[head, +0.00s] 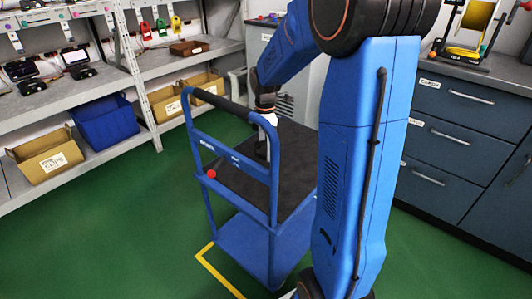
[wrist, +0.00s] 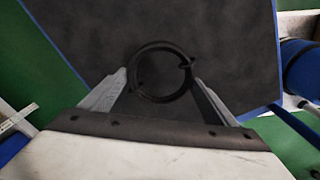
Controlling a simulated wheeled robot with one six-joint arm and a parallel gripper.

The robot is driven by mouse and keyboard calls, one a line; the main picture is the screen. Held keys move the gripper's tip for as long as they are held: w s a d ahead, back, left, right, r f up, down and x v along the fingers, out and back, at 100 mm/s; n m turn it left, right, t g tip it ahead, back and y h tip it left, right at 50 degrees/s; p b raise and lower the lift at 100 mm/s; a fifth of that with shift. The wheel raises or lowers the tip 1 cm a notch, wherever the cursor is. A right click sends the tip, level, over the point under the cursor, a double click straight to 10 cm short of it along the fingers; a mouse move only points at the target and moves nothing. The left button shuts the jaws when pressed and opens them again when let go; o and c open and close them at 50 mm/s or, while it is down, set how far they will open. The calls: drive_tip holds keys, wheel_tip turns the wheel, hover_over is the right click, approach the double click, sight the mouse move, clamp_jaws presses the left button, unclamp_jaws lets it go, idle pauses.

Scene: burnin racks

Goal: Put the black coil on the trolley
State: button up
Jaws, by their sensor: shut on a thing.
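The black coil (wrist: 137,82) is a dark ring with a small knob on its right side, seen in the wrist view between the two grey fingers of my gripper (wrist: 159,80). My gripper is shut on it. The trolley's dark top mat (wrist: 235,40) fills the view behind the coil; I cannot tell whether the coil touches it. In the head view the blue trolley (head: 230,158) stands on the floor, and my gripper (head: 263,150) is over its top deck, partly behind the push handle. The coil cannot be made out there.
Shelving with a blue bin (head: 107,122) and a labelled carton (head: 48,155) stands at left. Dark drawer cabinets (head: 455,140) stand at right, with a yellow reel (head: 470,28) on top. The trolley's top deck looks bare around my gripper. Green floor is open at front left.

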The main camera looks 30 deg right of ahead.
drive_tip(key=shift+f, duration=1.8)
drive_tip(key=shift+f, duration=0.1)
drive_tip(key=o, duration=1.1)
wheel_tip(320, 180, up, 12)
drive_tip(key=shift+r, duration=0.1)
drive_tip(key=shift+s, duration=0.1)
